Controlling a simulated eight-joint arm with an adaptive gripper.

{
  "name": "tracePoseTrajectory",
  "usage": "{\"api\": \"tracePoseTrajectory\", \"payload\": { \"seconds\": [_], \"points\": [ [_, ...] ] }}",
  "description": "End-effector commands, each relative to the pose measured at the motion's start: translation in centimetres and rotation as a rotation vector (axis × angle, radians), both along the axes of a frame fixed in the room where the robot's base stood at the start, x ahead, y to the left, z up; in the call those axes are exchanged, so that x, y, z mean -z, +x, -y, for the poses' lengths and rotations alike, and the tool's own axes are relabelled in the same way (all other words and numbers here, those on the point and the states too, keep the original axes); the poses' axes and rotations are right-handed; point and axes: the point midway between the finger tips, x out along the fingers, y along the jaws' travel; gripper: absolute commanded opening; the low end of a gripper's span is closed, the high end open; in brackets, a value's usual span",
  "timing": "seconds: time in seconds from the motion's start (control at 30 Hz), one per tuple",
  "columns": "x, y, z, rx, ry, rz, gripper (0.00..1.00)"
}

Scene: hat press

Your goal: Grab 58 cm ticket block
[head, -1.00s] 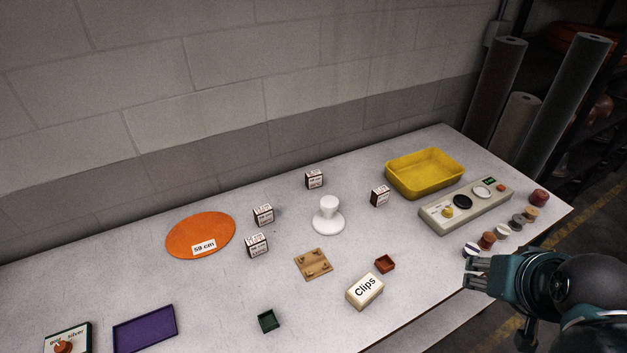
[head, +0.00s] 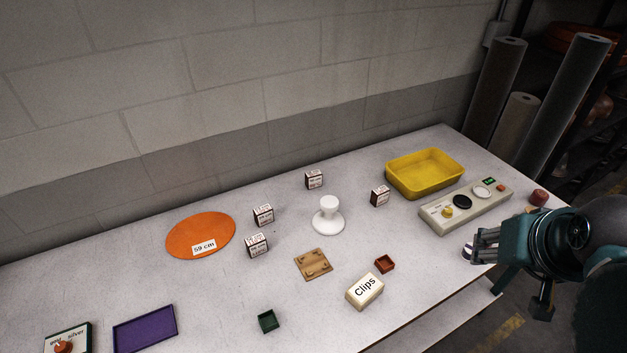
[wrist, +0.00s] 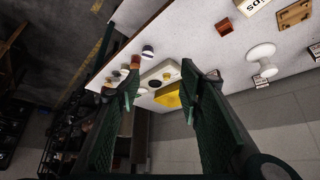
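Several small dark-edged ticket blocks with white printed labels stand on the table: one at the back (head: 314,179), one right of the white stand (head: 380,195), and two near the orange disc, the farther block (head: 263,214) and the nearer block (head: 257,245). Their print is too small to tell which is 58 cm. My gripper (head: 482,246) is over the table's right edge, well apart from all the blocks. In the wrist view my gripper (wrist: 158,88) has its fingers spread with nothing between them.
The white stand (head: 328,217), wooden plate (head: 313,264), Clips box (head: 365,291) and small red tray (head: 385,264) occupy mid-table. The yellow bin (head: 425,189) and control panel (head: 435,222) are at right. The orange disc (head: 185,238) reads 59 cm. Bare table lies around the blocks.

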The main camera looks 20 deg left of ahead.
Motion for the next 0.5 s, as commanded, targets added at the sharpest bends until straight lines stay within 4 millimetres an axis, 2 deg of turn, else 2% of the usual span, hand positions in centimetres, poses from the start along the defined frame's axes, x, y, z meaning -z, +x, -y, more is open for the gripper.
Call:
{"api": "tracePoseTrajectory", "payload": {
  "seconds": [0.27,0.5],
  "points": [
    [-1.5,2.7,-0.9,0.027,-0.019,-0.039,0.37],
    [-2.9,5.9,-2.0,0.07,-0.048,-0.078,0.37]
  ]
}}
